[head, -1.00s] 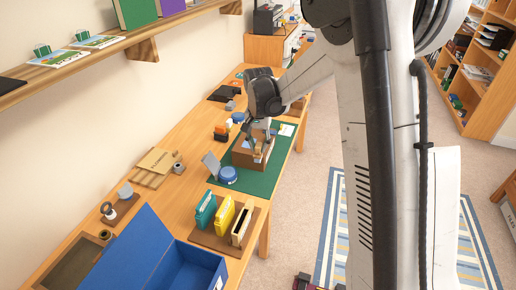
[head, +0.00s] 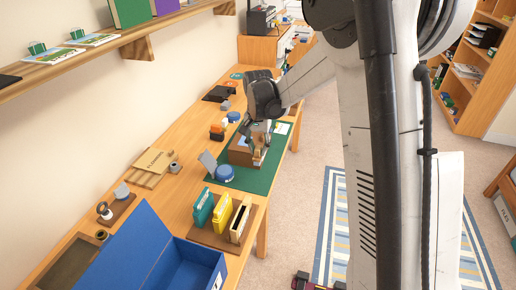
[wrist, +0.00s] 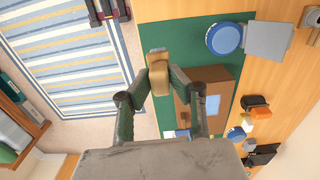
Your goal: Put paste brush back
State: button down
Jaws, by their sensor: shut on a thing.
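My gripper (wrist: 158,84) is shut on the paste brush (wrist: 158,63), a tan piece with a darker end, in the wrist view. The brush is beside a brown wooden box (wrist: 222,76) and over the edge of the green mat (wrist: 190,32). In the head view my gripper (head: 259,148) is at the box (head: 238,155), and the brush is small and partly hidden by the fingers. The box has a light blue patch on top. A round blue pot (head: 225,174) stands on the mat near the box, with a grey panel (head: 207,160) beside it.
A rack with teal, yellow and cream folders (head: 222,215) and an open blue box (head: 165,255) stand at the near end of the bench. Small orange and black items (head: 217,132) lie beyond the mat. A striped rug (head: 335,240) covers the floor on the right.

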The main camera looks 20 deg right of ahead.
jog(key=shift+f+b, duration=4.65)
jog(key=shift+f, duration=1.75)
jog(key=shift+f, duration=0.25)
jog(key=c, duration=1.5)
grip_release()
